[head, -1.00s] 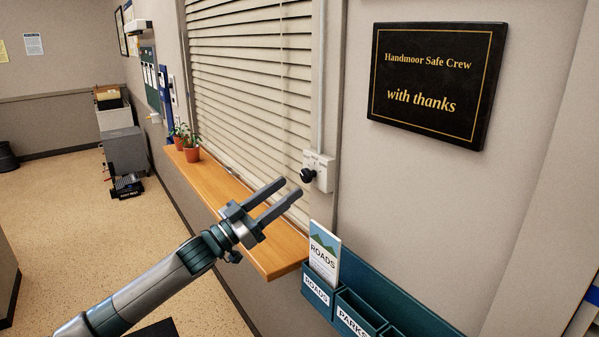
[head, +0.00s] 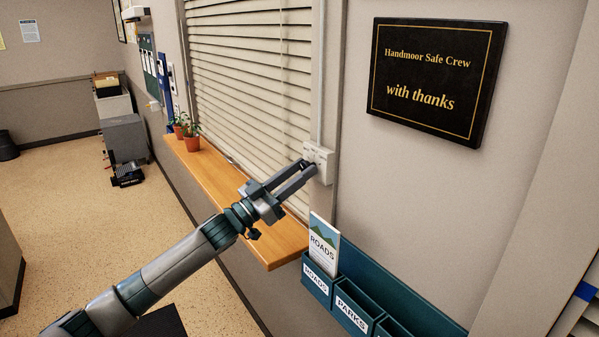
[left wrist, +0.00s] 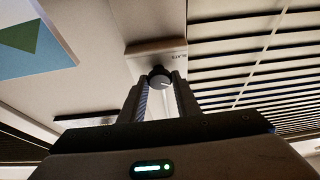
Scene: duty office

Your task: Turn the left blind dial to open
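The blind dial is a round black knob with a pale pointer mark. It shows in the left wrist view (left wrist: 159,76), between my left fingertips, with a finger against each side. It sits on a white wall box (head: 322,160) right of the blind; a label reading "SLATS" shows beside it in the wrist view. In the head view my left gripper (head: 309,167) reaches the box and its fingertips hide most of the knob. The blind (head: 250,80) has pale horizontal slats with dark gaps between them. My right gripper is in neither view.
A wooden sill (head: 225,190) runs under the blind, with potted plants (head: 191,138) at its far end. A teal leaflet rack (head: 365,300) with a "ROADS" leaflet (head: 322,244) hangs below right of the box. A black plaque (head: 437,80) hangs higher on the wall.

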